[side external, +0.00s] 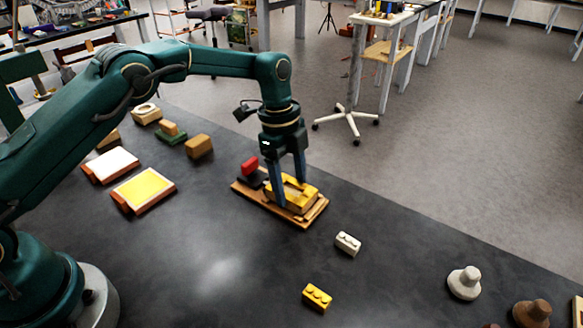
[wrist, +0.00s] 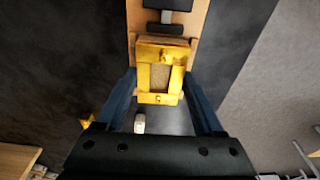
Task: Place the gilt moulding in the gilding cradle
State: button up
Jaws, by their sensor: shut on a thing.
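The gilt moulding (side external: 299,206), a gold-yellow frame-shaped piece with small knobs, is between the fingers of my gripper (side external: 290,192). In the wrist view the moulding (wrist: 143,76) shows a brown surface inside its frame, with one finger of my gripper (wrist: 160,82) close along each side. My gripper is shut on it. What seems to be the gilding cradle is a wooden board (side external: 306,221) with a red-and-black fitting at its far left end. The board (wrist: 198,25) also shows in the wrist view. The moulding is over the board; I cannot tell whether it is fully seated.
A white knobbed block (side external: 348,243) and a yellow knobbed block (side external: 317,297) lie in front. A yellow panel (side external: 143,190), a white panel (side external: 110,165) and a tan block (side external: 199,146) are at left. A grey knob-topped piece (side external: 465,283) stands at right.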

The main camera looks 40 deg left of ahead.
jog(key=shift+f, duration=0.15)
jog(key=o, duration=1.5)
jog(key=shift+f, duration=0.1)
